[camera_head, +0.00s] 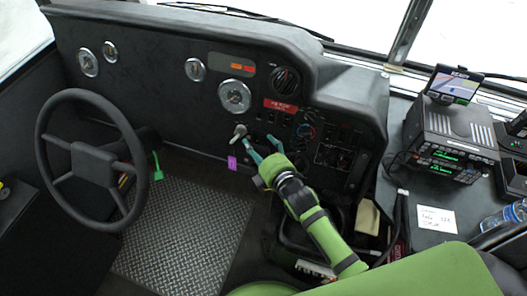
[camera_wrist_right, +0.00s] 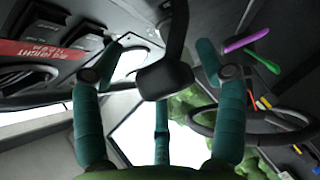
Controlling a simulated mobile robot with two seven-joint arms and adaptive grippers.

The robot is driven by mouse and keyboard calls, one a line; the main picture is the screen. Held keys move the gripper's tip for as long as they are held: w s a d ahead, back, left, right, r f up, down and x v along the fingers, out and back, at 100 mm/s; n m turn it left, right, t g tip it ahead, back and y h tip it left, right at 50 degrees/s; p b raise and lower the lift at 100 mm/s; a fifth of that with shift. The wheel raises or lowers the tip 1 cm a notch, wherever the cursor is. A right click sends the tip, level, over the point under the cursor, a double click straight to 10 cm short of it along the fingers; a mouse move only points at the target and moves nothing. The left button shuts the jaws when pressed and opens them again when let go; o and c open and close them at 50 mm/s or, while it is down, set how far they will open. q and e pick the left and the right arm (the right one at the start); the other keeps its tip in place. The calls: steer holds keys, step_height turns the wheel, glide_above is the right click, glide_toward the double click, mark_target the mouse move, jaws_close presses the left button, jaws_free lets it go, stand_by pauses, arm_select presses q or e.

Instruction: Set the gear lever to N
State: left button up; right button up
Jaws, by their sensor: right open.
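The gear lever appears to be the short lever with a pale grey knob (camera_head: 240,131) on the lower dashboard, right of the steering wheel. In the right wrist view a dark knob on a stem (camera_wrist_right: 163,80) stands between the spread fingers, and it looks like the same lever. My right gripper (camera_head: 262,146) is open just right of the knob, with its teal fingertips close to it. It also shows in the wrist view (camera_wrist_right: 155,62), with no finger clearly touching the knob. I cannot read any gear letters or the lever's position. My left gripper is not in view.
A steering wheel (camera_head: 47,150) stands at the left. The ribbed floor (camera_head: 185,225) is clear.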

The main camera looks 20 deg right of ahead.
steer(key=v, duration=1.2)
